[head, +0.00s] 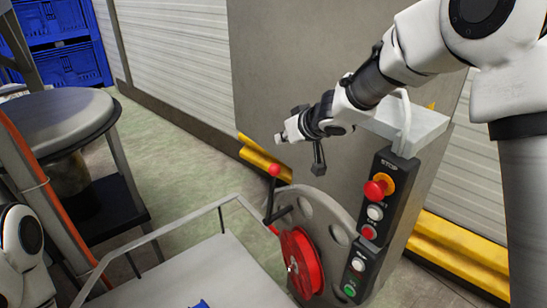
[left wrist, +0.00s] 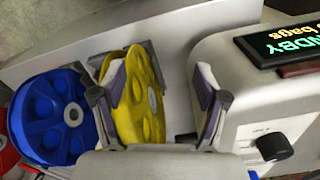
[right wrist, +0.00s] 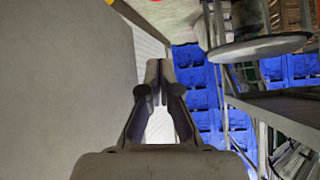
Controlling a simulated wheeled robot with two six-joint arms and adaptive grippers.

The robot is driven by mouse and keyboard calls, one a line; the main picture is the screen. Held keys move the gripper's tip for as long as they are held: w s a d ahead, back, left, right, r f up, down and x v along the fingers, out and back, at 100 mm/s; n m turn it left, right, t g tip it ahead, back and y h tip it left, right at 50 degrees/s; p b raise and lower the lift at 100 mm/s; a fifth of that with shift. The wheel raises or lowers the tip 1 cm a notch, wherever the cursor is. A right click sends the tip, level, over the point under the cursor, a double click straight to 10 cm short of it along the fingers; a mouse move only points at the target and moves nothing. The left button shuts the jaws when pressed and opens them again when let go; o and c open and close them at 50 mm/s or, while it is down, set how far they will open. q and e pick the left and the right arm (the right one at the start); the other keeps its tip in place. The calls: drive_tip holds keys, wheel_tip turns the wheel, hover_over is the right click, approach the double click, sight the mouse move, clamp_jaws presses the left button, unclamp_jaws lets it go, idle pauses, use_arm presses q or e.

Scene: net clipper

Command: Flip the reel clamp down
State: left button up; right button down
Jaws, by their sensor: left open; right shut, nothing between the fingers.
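The reel clamp appears to be the dark lever with a red ball knob (head: 274,169), standing up beside the red reel (head: 303,262) on the grey machine side plate. My right gripper (head: 281,138) is shut and empty, just above the knob and apart from it in the head view. Its closed fingers also show in the right wrist view (right wrist: 161,75). My left gripper (left wrist: 160,92) is open in the left wrist view, its fingers spread in front of a yellow reel (left wrist: 135,100); contact cannot be told. In the head view only part of my left arm shows.
A control box (head: 385,205) with a red stop knob and buttons stands right of the lever. A metal rail (head: 170,232) borders the machine deck. A blue reel (left wrist: 52,115) and a display unit (left wrist: 240,70) flank the yellow reel. A round table (head: 60,122) stands at left.

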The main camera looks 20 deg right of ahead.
drive_tip(key=w+f, duration=0.1)
drive_tip(key=f, duration=0.1)
drive_tip(key=w+a+f, duration=0.1)
drive_tip(key=f, duration=0.2)
drive_tip(key=w+f, duration=0.2)
drive_tip(key=f, duration=0.1)
drive_tip(key=shift+a+f+p, duration=0.1)
drive_tip(key=shift+a+p, duration=0.1)
drive_tip(key=shift+p, duration=0.1)
